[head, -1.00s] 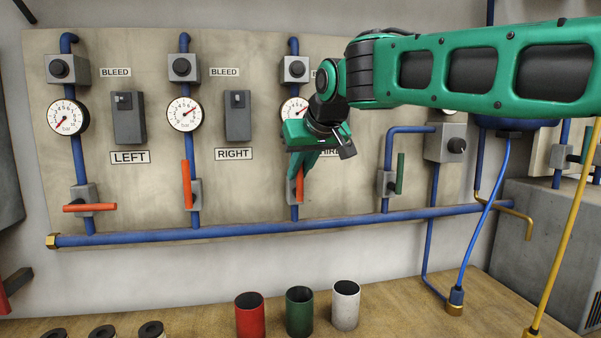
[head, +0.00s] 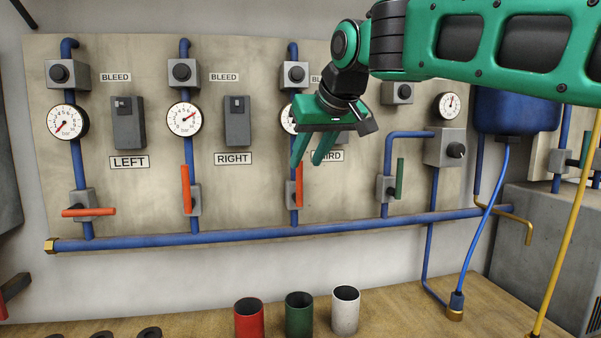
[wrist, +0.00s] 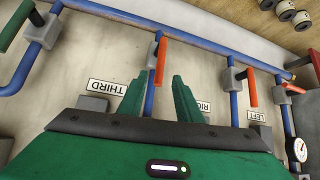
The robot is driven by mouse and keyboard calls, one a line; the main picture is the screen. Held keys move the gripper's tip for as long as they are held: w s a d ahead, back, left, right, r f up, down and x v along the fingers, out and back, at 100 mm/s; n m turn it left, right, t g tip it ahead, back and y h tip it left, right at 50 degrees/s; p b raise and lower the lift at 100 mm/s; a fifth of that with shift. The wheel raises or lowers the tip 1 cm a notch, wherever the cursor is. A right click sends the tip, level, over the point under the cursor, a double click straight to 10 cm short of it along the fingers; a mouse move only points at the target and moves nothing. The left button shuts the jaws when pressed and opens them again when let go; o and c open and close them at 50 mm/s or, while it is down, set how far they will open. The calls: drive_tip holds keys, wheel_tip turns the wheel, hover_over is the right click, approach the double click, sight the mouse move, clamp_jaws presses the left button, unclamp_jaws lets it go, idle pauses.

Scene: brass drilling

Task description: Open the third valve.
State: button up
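The third valve's red handle (head: 299,185) stands upright, in line with its blue pipe, on a grey valve body below the THIRD label (head: 330,155). In the wrist view the handle (wrist: 161,60) lies just beyond the gap between my fingers. My gripper (head: 307,163) is open and empty, with its fingers pointing down in front of the panel at the top of the handle. It looks apart from the handle. In the wrist view both green fingers of my gripper (wrist: 161,77) are spread. My gripper partly hides the third gauge (head: 288,119).
The left valve's red handle (head: 88,212) is horizontal; the right valve's handle (head: 186,188) is upright. A green handle (head: 400,178) stands upright to the right. A blue pipe (head: 250,232) runs below the valves. Red, green and white cups (head: 345,310) stand on the bench.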

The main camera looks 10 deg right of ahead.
drive_tip(key=shift+v, duration=1.45)
drive_tip(key=s+d+f+m+g+h, duration=0.1)
drive_tip(key=s+d+f+m+g, duration=0.1)
drive_tip(key=s+d+f, duration=0.5)
drive_tip(key=s+d+f+m+g+h, duration=0.2)
drive_tip(key=s+d+f, duration=0.1)
drive_tip(key=d+f, duration=0.75)
drive_tip(key=s+d+f+m+g, duration=0.2)
drive_tip(key=s+d+f, duration=0.1)
drive_tip(key=s+f, duration=0.7)
drive_tip(key=s+d+f+m+g+y, duration=0.1)
drive_tip(key=s+d+f+m+g, duration=0.1)
drive_tip(key=s+f, duration=0.8)
drive_tip(key=shift+s+d+m+g+y, duration=0.3)
drive_tip(key=shift+s+d+g, duration=0.1)
drive_tip(key=shift+s+d, duration=0.35)
drive_tip(key=shift+a+r, duration=0.1)
drive_tip(key=shift+a, duration=0.05)
